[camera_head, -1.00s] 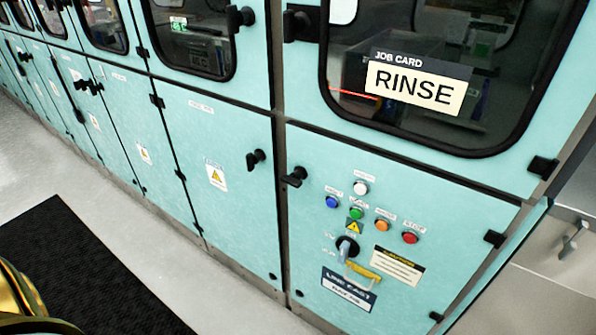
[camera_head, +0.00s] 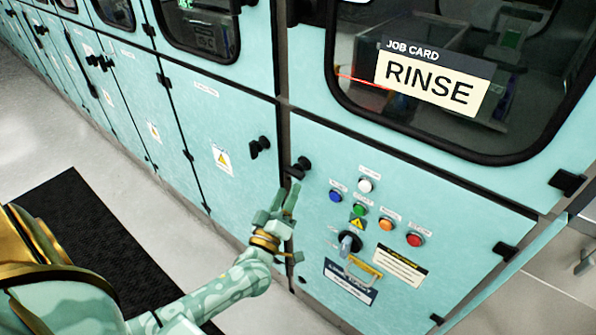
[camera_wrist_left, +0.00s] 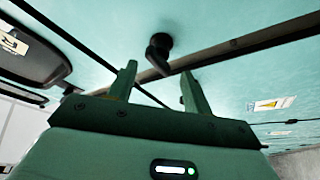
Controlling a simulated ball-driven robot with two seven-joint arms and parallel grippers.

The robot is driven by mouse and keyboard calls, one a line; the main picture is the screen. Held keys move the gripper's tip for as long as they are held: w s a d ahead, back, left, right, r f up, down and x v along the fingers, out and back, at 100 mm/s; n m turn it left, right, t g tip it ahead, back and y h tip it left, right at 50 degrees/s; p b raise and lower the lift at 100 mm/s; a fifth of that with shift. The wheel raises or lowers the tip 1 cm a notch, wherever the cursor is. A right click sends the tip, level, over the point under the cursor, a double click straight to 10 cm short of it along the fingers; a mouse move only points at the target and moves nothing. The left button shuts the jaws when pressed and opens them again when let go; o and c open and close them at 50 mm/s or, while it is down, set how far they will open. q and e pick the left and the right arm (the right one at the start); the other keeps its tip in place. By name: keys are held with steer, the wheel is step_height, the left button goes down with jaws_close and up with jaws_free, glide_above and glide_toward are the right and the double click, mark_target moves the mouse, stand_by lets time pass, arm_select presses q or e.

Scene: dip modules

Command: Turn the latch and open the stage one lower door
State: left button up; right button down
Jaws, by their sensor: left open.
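Two pale teal lower doors meet at a vertical seam in the head view. The right lower door (camera_head: 450,232) carries a button panel and a black latch (camera_head: 300,166) near its upper left corner. The left lower door (camera_head: 215,120) has a black latch (camera_head: 260,147) near its right edge. I cannot read which one is stage one. My left gripper (camera_head: 289,189) is open and empty, just below the right door's latch in the picture. In the left wrist view a black latch (camera_wrist_left: 158,50) shows beyond and between the open fingertips (camera_wrist_left: 158,73), apart from them. Both lower doors look closed.
The right door holds coloured buttons, a rotary switch (camera_head: 350,242) and a yellow padlock-like piece (camera_head: 365,268). A window with a RINSE card (camera_head: 430,80) is above. A black mat (camera_head: 110,240) lies on the open grey floor.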

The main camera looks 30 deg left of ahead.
mark_target(294, 177)
arm_select(q)
steer(key=x, duration=0.7)
steer(key=shift+w+b, duration=0.25)
steer(key=shift+b, duration=0.15)
steer(key=shift+c, duration=0.3)
